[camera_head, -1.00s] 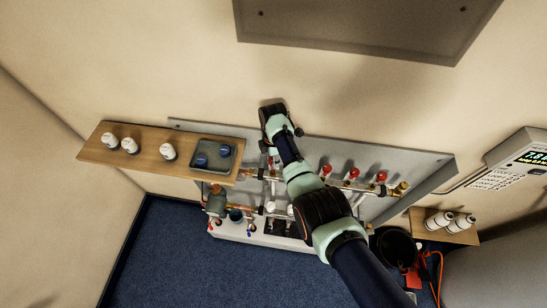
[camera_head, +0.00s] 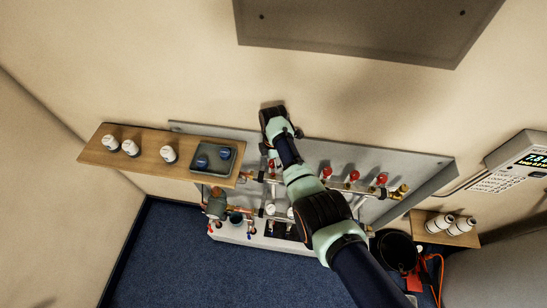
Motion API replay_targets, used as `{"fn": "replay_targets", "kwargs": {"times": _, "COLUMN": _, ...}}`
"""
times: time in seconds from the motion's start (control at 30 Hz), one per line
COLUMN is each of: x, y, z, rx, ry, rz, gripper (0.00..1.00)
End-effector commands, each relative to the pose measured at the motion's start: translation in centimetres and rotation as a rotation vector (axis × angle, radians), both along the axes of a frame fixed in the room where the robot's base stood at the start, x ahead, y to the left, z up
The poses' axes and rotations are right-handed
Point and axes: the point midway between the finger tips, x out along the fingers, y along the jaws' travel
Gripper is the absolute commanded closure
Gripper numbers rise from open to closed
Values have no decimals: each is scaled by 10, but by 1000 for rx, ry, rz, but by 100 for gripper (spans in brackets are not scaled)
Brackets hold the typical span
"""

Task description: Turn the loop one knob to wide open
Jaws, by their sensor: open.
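The copper manifold with its pipes and fittings is mounted on a grey backplate (camera_head: 400,164). Three red knobs show along its upper rail to the right of my arm: a first red knob (camera_head: 326,172), a second red knob (camera_head: 353,175) and a third red knob (camera_head: 381,179). My arm hides the left part of the rail, so I cannot tell which knob is loop one. My gripper (camera_head: 271,110) is at the backplate's upper edge, above the rail and left of the red knobs. It looks empty; its fingertips are small and dark here.
A wooden shelf (camera_head: 92,152) at left bears several white caps and a grey tray (camera_head: 227,153) with two blue items. A small right shelf (camera_head: 425,215) bears two white rolls. A wall display unit (camera_head: 522,160) hangs right. A black bucket (camera_head: 398,250) stands below.

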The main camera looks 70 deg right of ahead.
Motion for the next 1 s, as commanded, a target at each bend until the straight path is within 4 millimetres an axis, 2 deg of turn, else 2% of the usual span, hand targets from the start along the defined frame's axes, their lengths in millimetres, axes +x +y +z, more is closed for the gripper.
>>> {"fn": "replay_targets", "kwargs": {"times": 0.17, "x": 0, "y": 0, "z": 26, "rx": -4, "ry": -3, "rz": 0, "gripper": 41}}
{"fn": "replay_targets", "kwargs": {"times": 0.4, "x": 1, "y": -1, "z": 87, "rx": -4, "ry": -3, "rz": 0, "gripper": 41}}
{"fn": "replay_targets", "kwargs": {"times": 0.5, "x": 1, "y": -1, "z": 105, "rx": -3, "ry": -3, "rz": 0, "gripper": 41}}
{"fn": "replay_targets", "kwargs": {"times": 0.7, "x": 0, "y": 0, "z": 119, "rx": -1, "ry": -1, "rz": 0, "gripper": 41}}
{"fn": "replay_targets", "kwargs": {"times": 1.0, "x": 0, "y": 0, "z": 119, "rx": -1, "ry": -1, "rz": 0, "gripper": 41}}
